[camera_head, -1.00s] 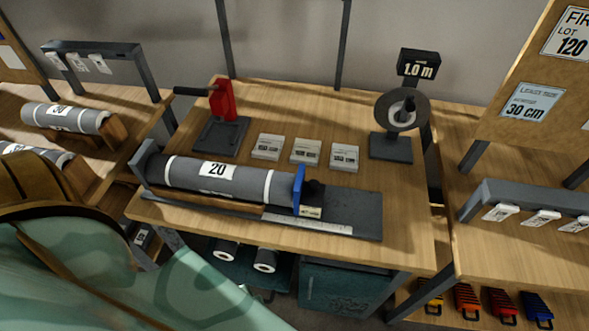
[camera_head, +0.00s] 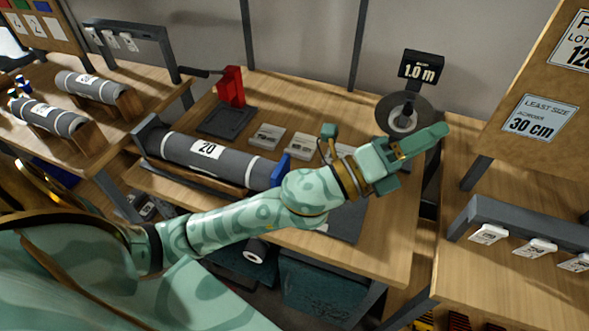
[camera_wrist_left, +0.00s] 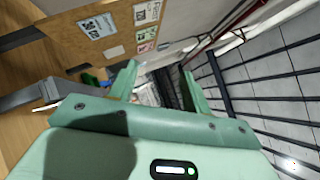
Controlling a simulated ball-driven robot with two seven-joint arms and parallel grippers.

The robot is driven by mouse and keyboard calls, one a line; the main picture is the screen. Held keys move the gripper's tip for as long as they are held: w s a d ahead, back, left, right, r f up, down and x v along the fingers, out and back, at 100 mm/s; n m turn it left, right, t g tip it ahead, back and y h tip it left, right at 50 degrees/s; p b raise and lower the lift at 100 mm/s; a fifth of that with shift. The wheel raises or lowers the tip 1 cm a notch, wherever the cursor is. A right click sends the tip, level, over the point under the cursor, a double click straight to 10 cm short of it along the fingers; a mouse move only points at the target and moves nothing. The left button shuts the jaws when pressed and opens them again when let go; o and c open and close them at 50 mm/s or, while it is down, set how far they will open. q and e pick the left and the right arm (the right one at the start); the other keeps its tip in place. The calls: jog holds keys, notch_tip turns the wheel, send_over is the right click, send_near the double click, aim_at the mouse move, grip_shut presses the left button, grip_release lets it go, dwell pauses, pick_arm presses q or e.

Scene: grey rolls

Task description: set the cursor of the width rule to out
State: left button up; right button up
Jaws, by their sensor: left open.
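The grey roll labelled 20 (camera_head: 190,152) lies in its holder on the middle table. A blue upright plate (camera_head: 280,170) stands at the roll's right end, partly covered by my left arm. I cannot tell whether it is the cursor. The pale width rule in front of the roll is almost wholly hidden behind that arm. No marking for out can be read. My left gripper (camera_head: 418,152) is open and empty, raised over the table's right part, in front of the round disc. Its two fingers also show in the left wrist view (camera_wrist_left: 158,85), with nothing between them. My right gripper is not in view.
A dark disc stand (camera_head: 403,117) with a 1.0 m display (camera_head: 420,68) stands at the back right. Small pale blocks (camera_head: 267,137) lie behind the roll. The table's front right (camera_head: 385,235) is bare wood.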

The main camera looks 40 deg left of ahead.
pick_arm(q)
jog(key=s+d+f+m+g+h, duration=0.15)
jog(key=d+m+g, duration=0.25)
jog(key=m+g, duration=0.4)
jog(key=s+d+m+g+h, duration=0.3)
jog(key=m+g, duration=0.3)
jog(key=m, duration=0.5)
jog(key=w+a+f+m+g+y, duration=0.2)
jog(key=a+f+m+g+y, duration=0.2)
jog(key=a+f+m+y, duration=0.4)
jog(key=w+a+n+y, duration=0.3)
jog(key=a+y, duration=0.7)
jog(key=a, duration=1.3)
jog(key=shift+m+t, duration=0.3)
jog(key=shift+m, duration=0.3)
jog(key=f+b, duration=0.1)
jog(key=f, duration=0.4)
jog(key=f+b, duration=0.1)
jog(key=f, duration=0.4)
jog(key=w+f+b, duration=0.1)
jog(key=f+b, duration=0.1)
jog(key=f, duration=0.3)
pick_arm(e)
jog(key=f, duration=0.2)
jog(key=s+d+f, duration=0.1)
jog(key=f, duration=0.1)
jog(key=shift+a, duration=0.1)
